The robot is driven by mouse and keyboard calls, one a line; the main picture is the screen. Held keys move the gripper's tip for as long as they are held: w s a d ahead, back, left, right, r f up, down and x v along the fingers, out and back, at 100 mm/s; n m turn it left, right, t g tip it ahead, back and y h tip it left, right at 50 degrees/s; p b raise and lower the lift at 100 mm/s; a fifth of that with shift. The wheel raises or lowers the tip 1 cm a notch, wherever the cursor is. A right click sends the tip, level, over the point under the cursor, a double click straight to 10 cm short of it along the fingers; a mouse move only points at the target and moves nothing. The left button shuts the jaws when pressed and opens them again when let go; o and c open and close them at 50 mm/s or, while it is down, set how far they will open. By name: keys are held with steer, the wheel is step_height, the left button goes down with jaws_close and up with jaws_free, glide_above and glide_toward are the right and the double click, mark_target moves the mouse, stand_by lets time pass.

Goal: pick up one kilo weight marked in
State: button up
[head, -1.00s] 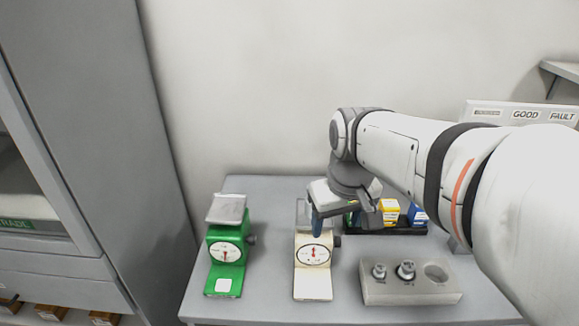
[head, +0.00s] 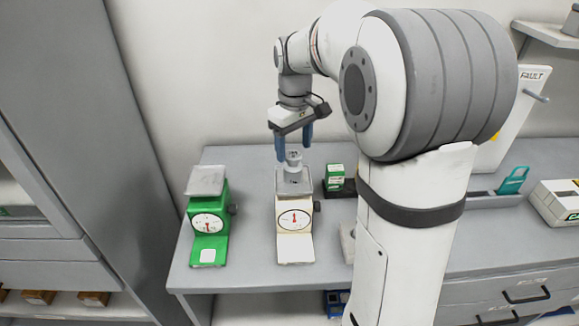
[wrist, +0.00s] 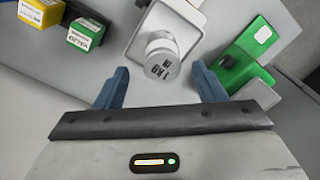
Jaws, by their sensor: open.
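A silver one kilo weight (head: 294,168) stands upright on the pan of the white scale (head: 295,247). In the wrist view the weight (wrist: 162,60) shows its top knob and the marking "1 KG IN". My gripper (head: 295,146) is open, pointing down just above the weight. In the wrist view its blue fingers (wrist: 159,80) stand apart, one on each side of the weight's near side. Nothing is held between them.
A green scale (head: 208,222) with an empty pan stands close on the left. A green and white box (head: 335,174) sits to the right of the white scale; a yellow box (wrist: 40,12) shows beside it in the wrist view. My arm hides much of the table's right part.

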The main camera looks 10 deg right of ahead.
mark_target(293, 154)
step_height(293, 154, down, 4)
steer(key=shift+a+r, duration=0.1)
steer(key=shift+r, duration=0.15)
jaws_close()
stand_by(0.6)
